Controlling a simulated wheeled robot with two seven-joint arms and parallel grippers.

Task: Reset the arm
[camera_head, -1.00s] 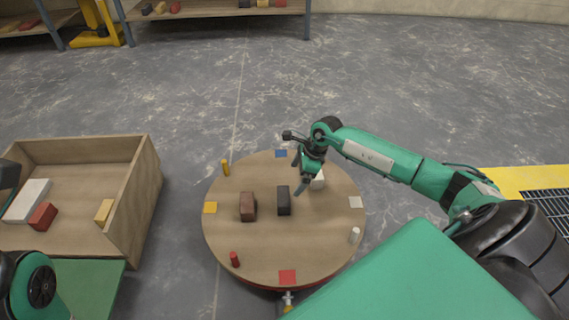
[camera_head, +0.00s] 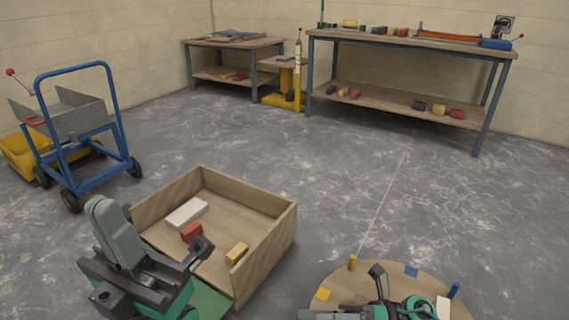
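My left gripper (camera_head: 152,228) is large at the lower left, in front of the wooden box. Its grey finger and black finger stand apart with nothing between them. My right gripper (camera_head: 350,293) is at the bottom edge over the round wooden table (camera_head: 385,268). Its fingers look spread and I see nothing held, though the frame cuts off part of it. A white block (camera_head: 443,308) stands on the table to the right of it.
The wooden box (camera_head: 268,245) holds a white block (camera_head: 187,213), a red block (camera_head: 192,232) and a yellow block (camera_head: 237,253). A blue cart (camera_head: 85,125) stands at the left. Workbenches (camera_head: 410,50) line the back wall. The grey floor between is clear.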

